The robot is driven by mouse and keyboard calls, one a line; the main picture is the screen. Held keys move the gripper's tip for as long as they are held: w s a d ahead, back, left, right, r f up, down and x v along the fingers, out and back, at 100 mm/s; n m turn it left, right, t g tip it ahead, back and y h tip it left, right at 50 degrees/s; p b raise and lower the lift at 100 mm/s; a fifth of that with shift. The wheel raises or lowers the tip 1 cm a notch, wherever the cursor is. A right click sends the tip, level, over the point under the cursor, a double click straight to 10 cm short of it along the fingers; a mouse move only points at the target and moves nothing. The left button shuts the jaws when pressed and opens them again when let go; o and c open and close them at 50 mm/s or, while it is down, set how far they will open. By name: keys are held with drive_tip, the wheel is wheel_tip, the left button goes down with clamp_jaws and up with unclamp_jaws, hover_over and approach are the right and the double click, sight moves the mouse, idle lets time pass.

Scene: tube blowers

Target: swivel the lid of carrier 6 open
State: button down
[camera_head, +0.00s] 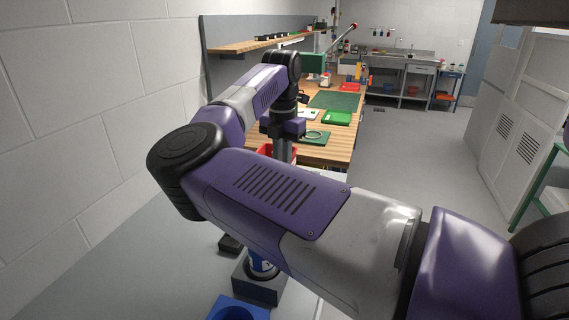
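A blue cylinder with a whitish patch (261,264), perhaps a carrier, stands in a dark grey block (262,289) at the bottom centre. Its upper part is hidden behind my arm, so I cannot see its lid or read any number. My arm crosses the middle of the view, and its wrist points down beyond the forearm. My gripper's fingers are hidden behind my arm, so I cannot tell where they are relative to the cylinder or whether they hold anything.
A blue block with a round hole (238,310) is at the bottom edge. A grey surface (140,270) lies bare at lower left. A wooden bench (336,150) beyond holds a green tray (337,118) and a red bin (272,152). Grey floor is clear at right.

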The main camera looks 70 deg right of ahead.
drive_tip(key=w+n, duration=0.1)
drive_tip(key=n, duration=0.1)
drive_tip(key=w+n, duration=0.1)
drive_tip(key=n, duration=0.2)
drive_tip(key=shift+w+a+n+b, duration=0.1)
drive_tip(key=shift+w+n+b, duration=0.05)
drive_tip(key=shift+n+b, duration=0.2)
drive_tip(key=n, duration=0.1)
drive_tip(key=w+n, duration=0.1)
drive_tip(key=shift+a+n+b, duration=0.3)
drive_tip(key=shift+n, duration=0.05)
drive_tip(key=w+a+n+b, duration=0.1)
drive_tip(key=a+n+b, duration=0.4)
drive_tip(key=n, duration=1)
drive_tip(key=shift+w+a+n+b, duration=0.3)
drive_tip(key=shift+a+n+b, duration=0.05)
drive_tip(key=shift+a+n, duration=0.05)
drive_tip(key=c, duration=1.4)
unclamp_jaws()
drive_tip(key=shift+c, duration=0.2)
